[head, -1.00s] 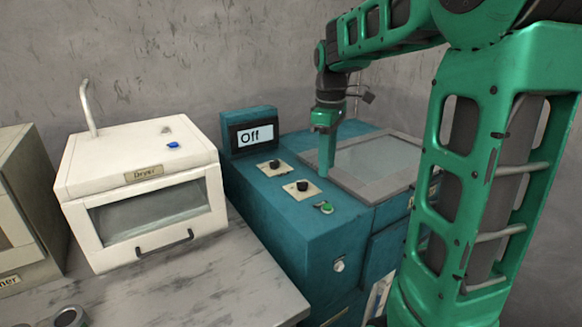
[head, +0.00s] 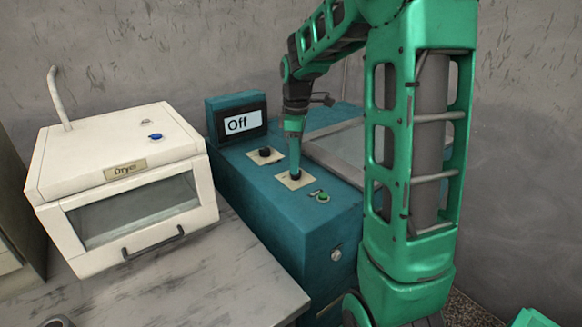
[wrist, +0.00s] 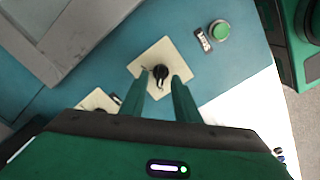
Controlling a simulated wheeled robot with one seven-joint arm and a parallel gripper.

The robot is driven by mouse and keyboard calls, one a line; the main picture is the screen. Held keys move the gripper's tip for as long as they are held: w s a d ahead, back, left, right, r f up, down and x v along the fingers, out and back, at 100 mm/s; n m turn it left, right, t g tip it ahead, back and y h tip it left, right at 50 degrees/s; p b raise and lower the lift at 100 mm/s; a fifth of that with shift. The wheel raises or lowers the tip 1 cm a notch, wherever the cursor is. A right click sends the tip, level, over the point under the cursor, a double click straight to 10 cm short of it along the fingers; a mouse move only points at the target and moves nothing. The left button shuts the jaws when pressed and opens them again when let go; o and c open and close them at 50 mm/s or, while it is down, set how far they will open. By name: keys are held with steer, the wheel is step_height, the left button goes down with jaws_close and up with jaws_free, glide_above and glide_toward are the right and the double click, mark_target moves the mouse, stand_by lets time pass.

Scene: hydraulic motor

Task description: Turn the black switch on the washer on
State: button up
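The teal washer (head: 300,220) has a display (head: 243,123) reading "Off". Two black switches on pale square plates sit on its top. The nearer black switch (head: 295,175) is under my gripper (head: 293,163) in the head view. In the wrist view my gripper (wrist: 160,78) is open, its two green fingers apart on either side of the black switch (wrist: 160,72). Contact cannot be told. The farther black switch (head: 265,152) stands to the left of my gripper; in the wrist view its plate (wrist: 97,101) is partly hidden by my gripper.
A green button (head: 322,197) sits in front of the nearer switch. A glass-topped lid (head: 340,146) lies to the right of the switches. The white dryer (head: 120,185) stands on the grey table (head: 215,275) to the left. A round knob (head: 336,255) is on the washer's front.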

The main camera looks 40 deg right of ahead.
steer(key=shift+f, duration=1)
